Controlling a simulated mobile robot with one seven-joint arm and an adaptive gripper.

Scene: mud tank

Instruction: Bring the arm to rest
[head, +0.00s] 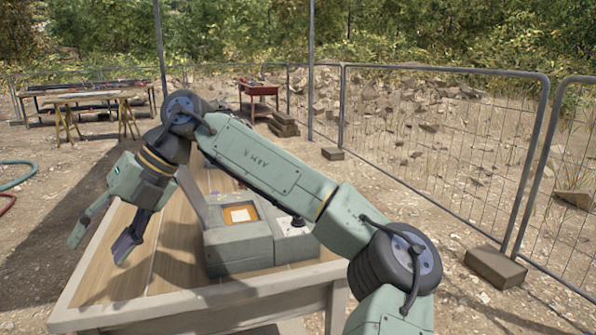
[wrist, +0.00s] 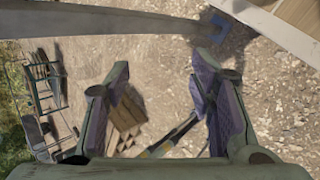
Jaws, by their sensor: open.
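My gripper (head: 98,246) is open and empty at the left side of the wooden table (head: 180,255) in the head view. Its two fingers are spread apart and point down and left. My green arm reaches from the lower right, over the grey box, to the gripper. In the wrist view my gripper (wrist: 165,75) shows both fingers with purple inner pads and nothing between them; rocky ground lies beyond.
A grey-green box (head: 238,243) with an orange-framed panel stands on the table under my arm. A wire fence (head: 440,150) runs along the right. A red table (head: 260,92), a trestle table (head: 95,97) and stacked blocks (head: 284,124) stand farther back.

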